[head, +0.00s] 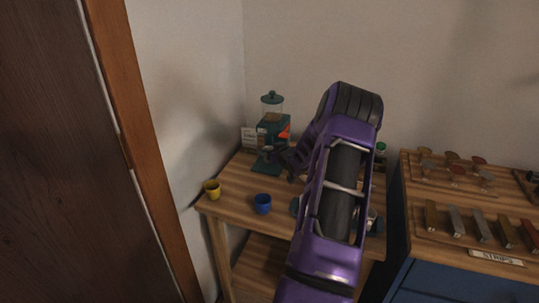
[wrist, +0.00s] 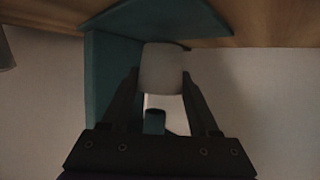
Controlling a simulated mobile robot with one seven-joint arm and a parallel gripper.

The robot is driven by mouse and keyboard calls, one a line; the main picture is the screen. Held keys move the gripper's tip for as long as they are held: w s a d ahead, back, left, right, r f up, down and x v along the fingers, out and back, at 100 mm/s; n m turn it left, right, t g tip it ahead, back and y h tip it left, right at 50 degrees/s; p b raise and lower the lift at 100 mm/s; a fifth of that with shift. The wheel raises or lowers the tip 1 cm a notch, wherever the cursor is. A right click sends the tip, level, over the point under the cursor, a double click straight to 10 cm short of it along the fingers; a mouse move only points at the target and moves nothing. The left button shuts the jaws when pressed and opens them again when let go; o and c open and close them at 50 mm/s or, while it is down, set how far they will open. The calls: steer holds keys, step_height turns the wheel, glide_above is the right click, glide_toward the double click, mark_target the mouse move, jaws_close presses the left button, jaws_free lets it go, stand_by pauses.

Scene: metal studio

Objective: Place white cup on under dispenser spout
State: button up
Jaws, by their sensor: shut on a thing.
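The teal dispenser (head: 268,134) with a clear top stands at the back left of the wooden table. My gripper (wrist: 161,78) is shut on the white cup (wrist: 162,65), with one finger on each side. In the wrist view the dispenser's body (wrist: 101,75) is left of the cup, and its base plate (wrist: 165,14) is at the top of the picture, close to the cup. A teal spout-like part (wrist: 154,122) shows between the fingers. In the head view my gripper reaches in at the dispenser's front; the cup cannot be made out there. Whether the cup touches the base plate is unclear.
A yellow cup (head: 212,189) and a blue cup (head: 263,204) stand near the table's front left (head: 237,209). My arm hides much of the table's right side. A blue cabinet with strips and samples (head: 470,230) stands at right. A wall is behind.

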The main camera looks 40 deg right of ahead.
steer(key=shift+d+f, duration=0.15)
steer(key=shift+f, duration=0.55)
steer(key=shift+f+b, duration=0.2)
steer(key=shift+b, duration=0.1)
steer(key=o, duration=1.4)
steer(key=shift+o, duration=0.2)
steer(key=shift+r, duration=0.2)
steer(key=shift+s+r, duration=0.15)
steer(key=shift+s, duration=0.05)
steer(key=p+v, duration=0.1)
steer(key=v, duration=1)
steer(key=shift+s+p, duration=0.25)
steer(key=shift+p, duration=0.1)
